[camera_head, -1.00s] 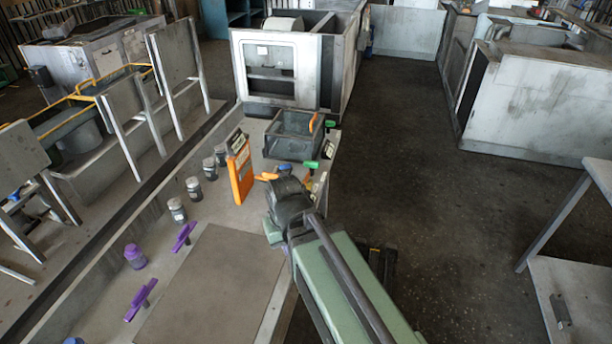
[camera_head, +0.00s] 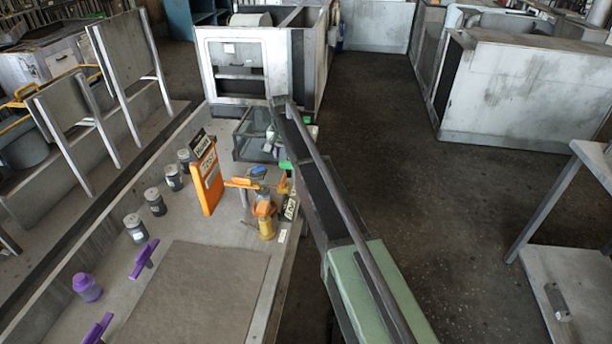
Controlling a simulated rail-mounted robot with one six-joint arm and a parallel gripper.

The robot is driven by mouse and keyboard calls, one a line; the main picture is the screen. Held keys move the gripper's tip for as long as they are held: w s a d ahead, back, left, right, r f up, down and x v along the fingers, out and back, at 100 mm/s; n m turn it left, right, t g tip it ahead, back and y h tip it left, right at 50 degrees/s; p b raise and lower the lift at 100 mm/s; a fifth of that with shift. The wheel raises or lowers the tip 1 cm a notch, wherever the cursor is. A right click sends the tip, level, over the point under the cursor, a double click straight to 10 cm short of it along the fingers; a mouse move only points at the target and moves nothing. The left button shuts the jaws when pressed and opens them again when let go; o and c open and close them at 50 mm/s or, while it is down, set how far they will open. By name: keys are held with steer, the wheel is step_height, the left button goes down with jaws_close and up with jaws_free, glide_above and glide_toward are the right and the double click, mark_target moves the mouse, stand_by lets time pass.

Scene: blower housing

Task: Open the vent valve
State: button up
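Several coloured handles stand on the grey bench; I cannot tell from the small labels which is the vent valve. A valve with an orange lever and a yellow-orange body (camera_head: 265,218) stands near the bench's right edge, beside a small label plate (camera_head: 290,207). A blue part (camera_head: 257,171) and a green part (camera_head: 286,165) are just behind it. Purple handles (camera_head: 144,258) are at the front left. My arm rises from the lower right to the right of the orange valve. My gripper (camera_head: 271,140) is mostly hidden near the dark tray; its fingers are not clear.
An upright orange panel (camera_head: 207,178) stands left of the orange valve. Grey-lidded jars (camera_head: 135,228) line the bench's left side. The dark tray (camera_head: 243,143) and a white cabinet (camera_head: 235,75) are behind. A flat brown plate (camera_head: 195,295) leaves clear surface in front.

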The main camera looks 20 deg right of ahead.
mark_target(283, 179)
steer(key=f+b, duration=0.7)
steer(key=s+a+f+b, duration=0.1)
steer(key=f+b, duration=0.2)
steer(key=b, duration=0.1)
steer(key=shift+f, duration=0.4)
steer(key=shift+r, duration=0.15)
jaws_close()
